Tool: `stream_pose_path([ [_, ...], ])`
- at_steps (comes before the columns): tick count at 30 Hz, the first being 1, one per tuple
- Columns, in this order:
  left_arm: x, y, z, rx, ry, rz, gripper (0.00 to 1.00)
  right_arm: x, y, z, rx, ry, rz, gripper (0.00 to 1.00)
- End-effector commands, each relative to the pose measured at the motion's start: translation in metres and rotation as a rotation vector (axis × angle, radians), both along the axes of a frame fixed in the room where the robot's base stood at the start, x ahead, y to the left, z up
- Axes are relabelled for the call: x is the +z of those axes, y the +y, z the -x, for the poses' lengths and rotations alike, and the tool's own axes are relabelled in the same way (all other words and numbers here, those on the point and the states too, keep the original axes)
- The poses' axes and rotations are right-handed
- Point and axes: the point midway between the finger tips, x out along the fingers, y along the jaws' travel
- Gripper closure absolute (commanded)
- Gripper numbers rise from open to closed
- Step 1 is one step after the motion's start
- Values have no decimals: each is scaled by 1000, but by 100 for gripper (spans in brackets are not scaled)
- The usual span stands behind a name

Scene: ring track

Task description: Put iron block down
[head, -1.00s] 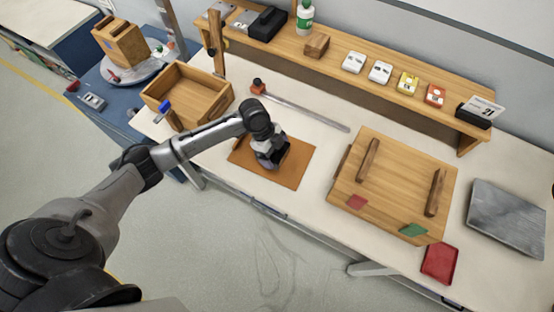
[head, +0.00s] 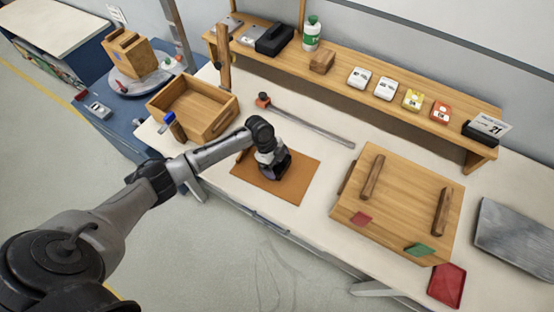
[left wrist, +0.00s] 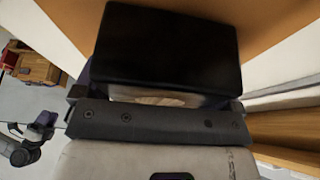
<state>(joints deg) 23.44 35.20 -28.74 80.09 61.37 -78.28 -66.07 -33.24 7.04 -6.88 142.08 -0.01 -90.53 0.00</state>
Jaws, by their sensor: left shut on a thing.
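A dark, nearly black block (left wrist: 165,45), which I take to be the iron block, fills the upper middle of the left wrist view. My left gripper (head: 274,170) is shut on it, over the brown mat (head: 298,187) on the workbench. In the head view the gripper and wrist mostly hide the block. I cannot tell whether its underside touches the mat. My right gripper is in neither view.
An open wooden box (head: 216,122) stands left of the mat. A wooden board with two handles (head: 425,190) lies to the right, with a red tray (head: 446,285) near the front edge. A metal bar (head: 315,127) and a shelf (head: 340,90) lie behind.

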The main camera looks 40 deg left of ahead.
Motion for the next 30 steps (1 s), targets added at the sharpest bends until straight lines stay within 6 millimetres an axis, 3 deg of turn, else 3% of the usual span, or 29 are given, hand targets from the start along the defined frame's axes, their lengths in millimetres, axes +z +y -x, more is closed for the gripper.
stream_pose_path([
  [13, -3, 0, -2, 0, -6, 1, 76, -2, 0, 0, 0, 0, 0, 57],
  [14, -6, 0, 0, -1, 0, 0, 9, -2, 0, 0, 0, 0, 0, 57],
  [16, -5, 0, 0, -1, 0, 0, 2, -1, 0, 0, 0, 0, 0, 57],
  [24, -3, 0, 0, -1, -1, 0, 0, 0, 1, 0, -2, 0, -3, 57],
  [30, 17, 9, 1, 0, -2, -1, 0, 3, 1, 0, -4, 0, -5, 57],
])
